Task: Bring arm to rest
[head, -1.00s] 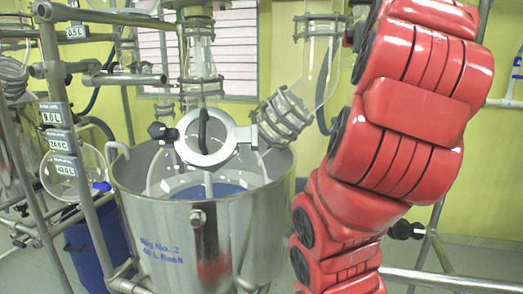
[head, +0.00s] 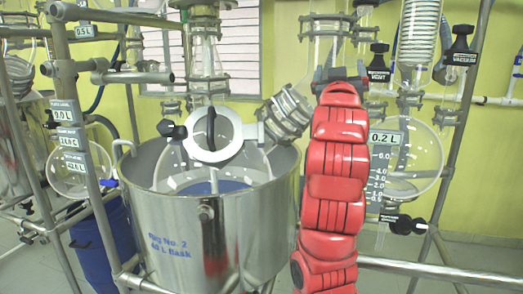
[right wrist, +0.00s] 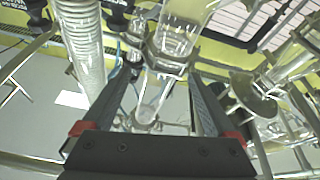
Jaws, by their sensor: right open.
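My right arm rises as a red column right of centre in the head view. My right gripper (head: 342,74) is at its top, small and dark, in front of the glassware. In the right wrist view the two dark fingers of my right gripper (right wrist: 160,82) stand apart. A clear glass tube (right wrist: 157,95) shows in the gap behind them; I cannot tell how far off it is. Nothing is visibly held. My left gripper is in neither view.
A steel vessel (head: 205,235) marked Rig No. 2 stands left of my arm. A round glass flask (head: 410,160) with a 0.2 L label is close on the right. A metal frame post (head: 72,130) stands at left, a horizontal rail (head: 430,268) at lower right.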

